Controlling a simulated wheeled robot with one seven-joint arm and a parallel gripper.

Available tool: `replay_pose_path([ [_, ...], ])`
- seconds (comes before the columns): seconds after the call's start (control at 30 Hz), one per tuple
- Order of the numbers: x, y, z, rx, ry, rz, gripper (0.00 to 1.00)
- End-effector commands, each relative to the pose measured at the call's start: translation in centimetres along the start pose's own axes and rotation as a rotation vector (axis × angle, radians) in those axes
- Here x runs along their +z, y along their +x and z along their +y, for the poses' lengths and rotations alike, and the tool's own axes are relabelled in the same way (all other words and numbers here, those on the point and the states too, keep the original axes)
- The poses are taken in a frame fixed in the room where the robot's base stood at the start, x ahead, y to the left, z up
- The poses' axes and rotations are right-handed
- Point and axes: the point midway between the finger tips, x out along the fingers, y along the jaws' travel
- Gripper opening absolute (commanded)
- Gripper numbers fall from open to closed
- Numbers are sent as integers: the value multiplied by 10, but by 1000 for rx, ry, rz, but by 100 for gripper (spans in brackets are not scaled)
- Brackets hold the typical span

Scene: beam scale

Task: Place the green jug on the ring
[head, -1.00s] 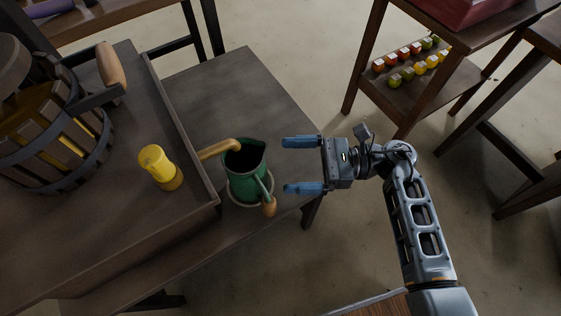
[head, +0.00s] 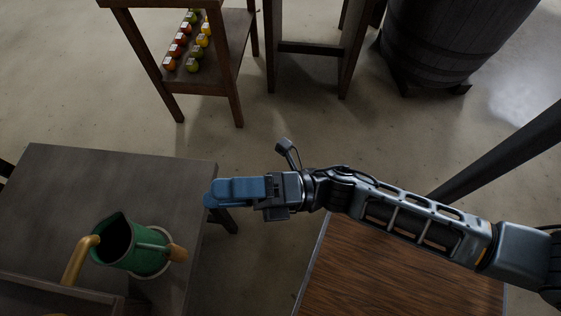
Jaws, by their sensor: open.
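My gripper (head: 212,193) is open and empty, with blue fingers pointing left and overlapping in the picture. It is up and right of the jug, near the table's right corner, apart from it.
The dark table (head: 130,172) has clear room behind the jug. A raised tray edge (head: 70,288) lies at lower left. A wooden surface (head: 400,270) is below my arm. A shelf with several small coloured items (head: 188,42) and a barrel (head: 450,40) stand behind.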

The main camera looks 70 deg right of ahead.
Motion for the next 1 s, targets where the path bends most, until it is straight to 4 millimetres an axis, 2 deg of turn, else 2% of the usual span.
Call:
replay_pose_path([
  [0.03, -1, -14, 13, -25, 124, -66, 100],
  [0.2, 9, -54, 47, -84, 588, -322, 100],
  [0.4, 11, -100, 78, -123, 1139, -629, 100],
  [0.53, 5, -122, 92, -128, 1423, -797, 100],
  [0.7, -1, -135, 101, -124, 1624, -921, 100],
  [1.0, -2, -137, 102, -123, 1662, -946, 100],
])
